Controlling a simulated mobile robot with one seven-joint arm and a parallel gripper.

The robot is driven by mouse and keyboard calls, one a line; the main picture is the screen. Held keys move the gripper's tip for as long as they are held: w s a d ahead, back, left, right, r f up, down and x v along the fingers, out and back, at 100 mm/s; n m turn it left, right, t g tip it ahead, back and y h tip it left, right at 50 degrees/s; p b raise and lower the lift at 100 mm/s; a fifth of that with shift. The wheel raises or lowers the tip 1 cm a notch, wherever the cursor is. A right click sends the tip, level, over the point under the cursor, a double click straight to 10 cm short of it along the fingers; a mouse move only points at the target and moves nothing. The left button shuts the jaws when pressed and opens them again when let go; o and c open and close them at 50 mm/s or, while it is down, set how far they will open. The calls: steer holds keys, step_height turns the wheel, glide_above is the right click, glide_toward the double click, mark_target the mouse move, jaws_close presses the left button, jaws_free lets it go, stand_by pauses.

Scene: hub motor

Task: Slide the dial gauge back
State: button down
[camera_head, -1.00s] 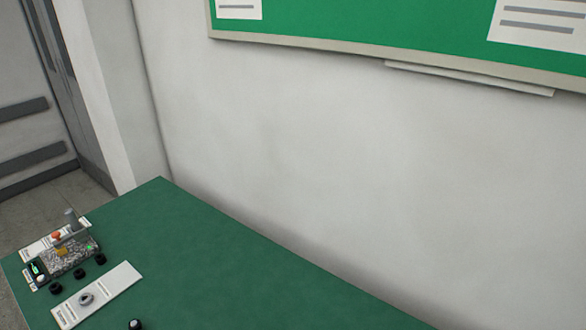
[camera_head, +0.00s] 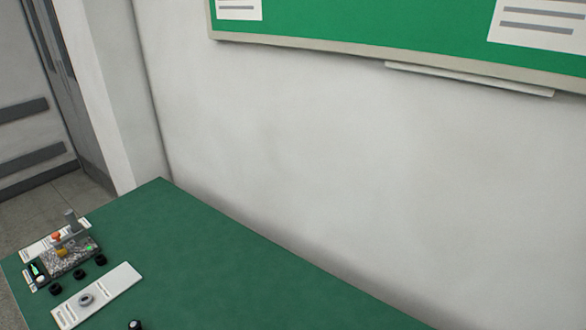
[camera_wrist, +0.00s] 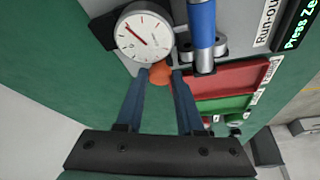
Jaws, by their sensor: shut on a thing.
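The dial gauge (camera_wrist: 145,38) shows in the wrist view, with a white round face and a red needle. An orange knob (camera_wrist: 160,73) sits just below its face. My gripper (camera_wrist: 161,76) has its two blue fingers on either side of the knob and is shut on it. A blue and silver post (camera_wrist: 202,25) stands right of the gauge. In the head view the measuring fixture (camera_head: 70,260) stands at the far left of the green table, with the orange knob (camera_head: 57,237) on it. My gripper does not show there.
A red and green panel (camera_wrist: 230,80) and a lit display (camera_wrist: 300,25) lie right of the fingers. In the head view, a white card with a grey ring (camera_head: 86,299) and several black round parts (camera_head: 79,274) lie near the fixture. The middle of the green table (camera_head: 210,260) is clear.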

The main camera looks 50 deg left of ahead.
steer(key=w+b, duration=0.1)
steer(key=w, duration=0.1)
steer(key=shift+w+a+f+b, duration=0.15)
steer(key=shift+w+a+b, duration=0.15)
steer(key=shift+w+b, duration=0.05)
steer(key=shift+w, duration=0.35)
steer(key=shift+r, duration=0.2)
steer(key=c, duration=0.5)
jaws_free()
steer(key=shift+w+a, duration=0.1)
steer(key=shift+c, duration=0.2)
steer(key=v, duration=1.3)
steer(key=shift+b, duration=0.45)
